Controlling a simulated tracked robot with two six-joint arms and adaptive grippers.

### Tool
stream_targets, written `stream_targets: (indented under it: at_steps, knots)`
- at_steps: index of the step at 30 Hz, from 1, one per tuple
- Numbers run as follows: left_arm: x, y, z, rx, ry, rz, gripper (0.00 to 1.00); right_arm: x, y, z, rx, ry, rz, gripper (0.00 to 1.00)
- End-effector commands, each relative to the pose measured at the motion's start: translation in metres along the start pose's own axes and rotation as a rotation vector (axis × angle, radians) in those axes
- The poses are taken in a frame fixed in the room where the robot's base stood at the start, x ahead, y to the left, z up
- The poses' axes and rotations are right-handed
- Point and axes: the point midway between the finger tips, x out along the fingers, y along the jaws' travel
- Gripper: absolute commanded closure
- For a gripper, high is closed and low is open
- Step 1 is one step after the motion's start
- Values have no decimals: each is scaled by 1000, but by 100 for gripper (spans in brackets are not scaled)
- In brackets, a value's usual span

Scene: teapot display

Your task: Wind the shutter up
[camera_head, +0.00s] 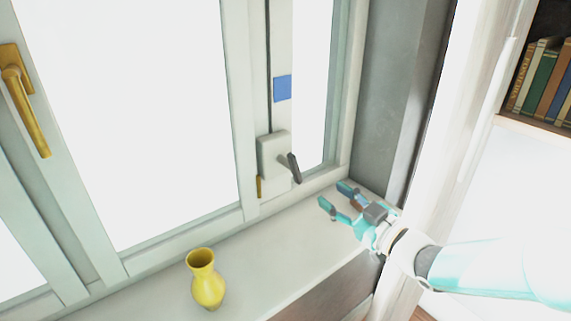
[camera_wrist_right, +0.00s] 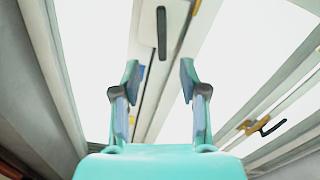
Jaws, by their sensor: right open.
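A pale winder box (camera_head: 273,160) is fixed to the window frame, with a dark crank handle (camera_head: 294,167) sticking out and tilted downward. The handle also shows in the right wrist view (camera_wrist_right: 162,33), above and between the fingers. A blue square (camera_head: 282,88) sits on the strip above the box. My right gripper (camera_head: 333,194) is open and empty, below and to the right of the handle, apart from it. It also shows in the right wrist view (camera_wrist_right: 159,80) with its fingers spread. The shutter itself cannot be made out. My left gripper is not in view.
A yellow vase (camera_head: 207,280) stands on the window sill (camera_head: 262,254), left of my right gripper. A brass window handle (camera_head: 24,98) is at the far left. A grey wall (camera_head: 392,85) stands right of the window. Books (camera_head: 543,80) sit on a shelf at the upper right.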

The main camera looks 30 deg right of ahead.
Motion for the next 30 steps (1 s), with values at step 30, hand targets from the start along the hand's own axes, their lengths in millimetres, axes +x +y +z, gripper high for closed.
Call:
stream_targets:
  at_steps: [30]
  knots:
    - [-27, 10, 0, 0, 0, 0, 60, 157, -6, -2, 1, 2, -10, 57]
